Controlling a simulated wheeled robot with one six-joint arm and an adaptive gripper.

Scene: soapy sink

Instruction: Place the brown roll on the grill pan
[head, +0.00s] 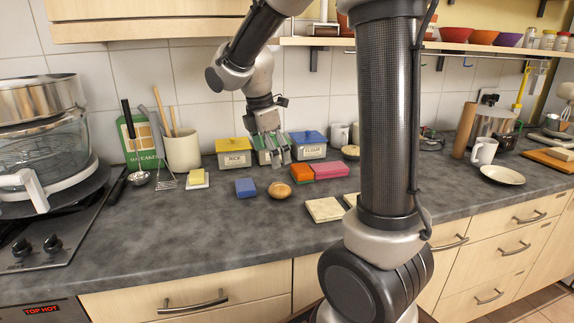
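The brown roll (280,190), a small rounded bun, lies on the grey counter just right of a blue block. My gripper (275,156) points down above and behind the roll, in front of the canisters. Its fingers look spread with nothing between them, and it is apart from the roll. I cannot clearly make out the grill pan. A black handle (118,187) sticks out beside the hob at the left, but a large glass pot (45,140) with a white handle covers most of that area.
A blue block (245,187), a pink block (331,171) and a pale slab (324,209) lie near the roll. Lidded canisters (234,158) stand behind. A utensil crock (182,150) and a butter dish (197,184) stand left. The front counter left of centre is clear.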

